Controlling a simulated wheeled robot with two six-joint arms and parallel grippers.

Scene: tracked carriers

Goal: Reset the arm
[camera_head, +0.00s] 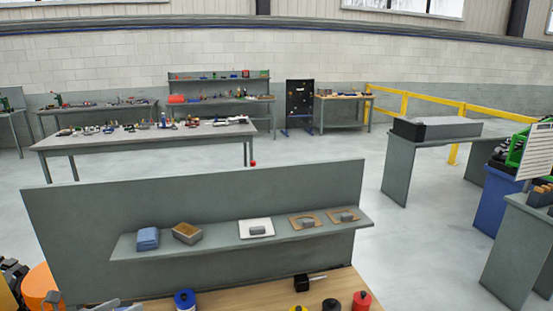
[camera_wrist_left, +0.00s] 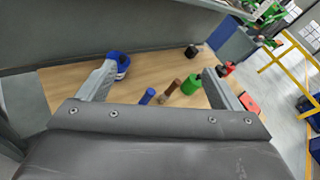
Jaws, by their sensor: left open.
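My left gripper (camera_head: 88,303) shows only in part at the bottom left of the head view, low at the left end of the wooden tabletop (camera_head: 238,302). In the left wrist view its two grey fingers (camera_wrist_left: 160,70) are spread wide over the same tabletop. Nothing sits clamped between them. A blue round container (camera_wrist_left: 118,64) appears beside the left fingertip; I cannot tell whether they touch. A blue cylinder (camera_wrist_left: 147,96), a brown cylinder (camera_wrist_left: 172,88) and a green cylinder (camera_wrist_left: 191,84) appear between the fingers, apparently below them. My right gripper is not seen.
A grey panel (camera_head: 95,210) with a shelf (camera_head: 220,243) stands behind the tabletop. The shelf holds a blue block (camera_head: 148,238), an open box (camera_head: 187,233) and several small trays. A black object (camera_head: 302,284) and a red container (camera_head: 362,301) stand at the tabletop's right.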

